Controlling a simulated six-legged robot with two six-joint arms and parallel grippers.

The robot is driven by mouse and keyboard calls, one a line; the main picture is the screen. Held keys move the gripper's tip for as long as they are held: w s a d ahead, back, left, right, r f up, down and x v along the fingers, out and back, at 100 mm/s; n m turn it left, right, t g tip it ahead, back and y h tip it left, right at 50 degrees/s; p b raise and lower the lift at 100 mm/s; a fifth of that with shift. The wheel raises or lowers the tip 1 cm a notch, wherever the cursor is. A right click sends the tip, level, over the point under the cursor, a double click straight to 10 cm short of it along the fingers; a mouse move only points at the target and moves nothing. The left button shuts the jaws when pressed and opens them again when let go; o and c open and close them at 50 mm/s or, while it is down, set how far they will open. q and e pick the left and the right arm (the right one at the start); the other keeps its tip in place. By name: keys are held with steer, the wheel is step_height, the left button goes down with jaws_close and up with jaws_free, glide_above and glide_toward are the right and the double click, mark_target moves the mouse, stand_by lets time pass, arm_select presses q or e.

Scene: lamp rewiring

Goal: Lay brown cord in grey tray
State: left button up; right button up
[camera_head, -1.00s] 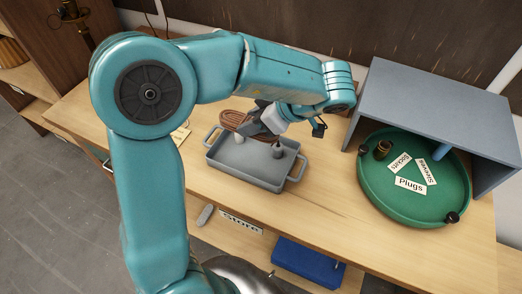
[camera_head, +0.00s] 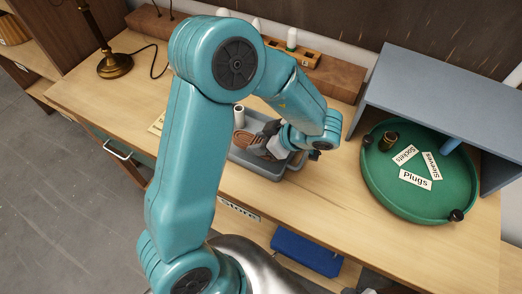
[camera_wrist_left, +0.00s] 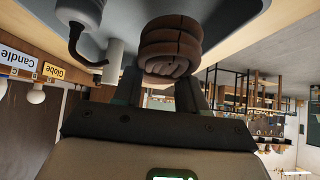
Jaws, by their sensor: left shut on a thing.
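The grey tray (camera_head: 257,167) sits on the wooden bench, partly hidden behind my left arm. The brown cord (camera_head: 259,146) is a coiled bundle within the tray's outline. My left gripper (camera_head: 270,132) is low over the tray and shut on the cord. In the left wrist view, the cord (camera_wrist_left: 170,45) is between the fingers, against or very close to the grey tray surface (camera_wrist_left: 235,12); I cannot tell whether it touches. A white cylinder (camera_head: 239,116) stands in the tray beside the cord. My right gripper is not in view.
A round green tray (camera_head: 377,197) with labels and small parts stands right, by a blue-grey shelf unit (camera_head: 440,85). A brass lamp (camera_head: 114,64) stands back left. A wooden rack (camera_head: 290,48) is behind.

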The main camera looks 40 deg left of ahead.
mark_target(261, 158)
arm_select(q)
steer(key=shift+s+f, duration=0.1)
steer(key=shift+f, duration=0.3)
steer(key=f, duration=0.4)
steer(key=shift+w, duration=0.35)
steer(key=shift+s+d+r, duration=0.1)
steer(key=shift+s+r, duration=0.05)
steer(key=shift+s, duration=0.1)
steer(key=o, duration=0.8)
steer(key=shift+w, duration=0.25)
steer(key=shift+o, duration=0.2)
steer(key=shift+s, duration=0.15)
steer(key=shift+d+r, duration=0.15)
steer(key=v, duration=1.1)
steer(key=shift+d+r, duration=0.2)
steer(key=shift+r, duration=0.05)
